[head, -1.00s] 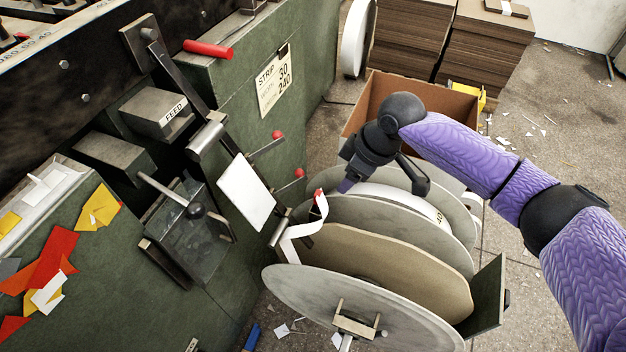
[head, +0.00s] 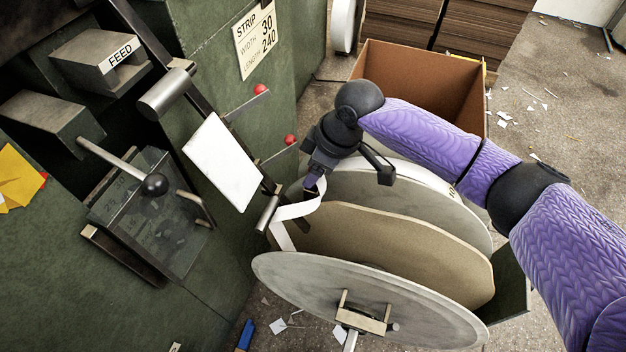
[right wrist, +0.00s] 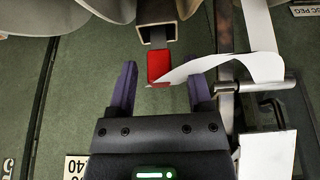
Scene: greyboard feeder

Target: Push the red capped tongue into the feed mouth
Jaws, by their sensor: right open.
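The red capped tongue (right wrist: 160,66) shows in the right wrist view between my right gripper's two spread fingers (right wrist: 163,80), with a gap on each side. A white paper strip (right wrist: 215,66) reaches it from the right. Above it, a dark bar leads up to a pale box-like metal piece (right wrist: 156,22). In the head view my right gripper (head: 313,183) is at the upper end of the white strip (head: 297,211) and hides the red cap. The block labelled FEED (head: 100,58) sits on the green machine, upper left; I cannot make out its mouth. My left gripper is out of view.
Large grey discs (head: 370,300) and a tan disc (head: 400,250) stand close below my right gripper. Two red-knobbed levers (head: 290,140) and a white plate (head: 222,165) are to its left. An open cardboard box (head: 425,80) stands behind my arm.

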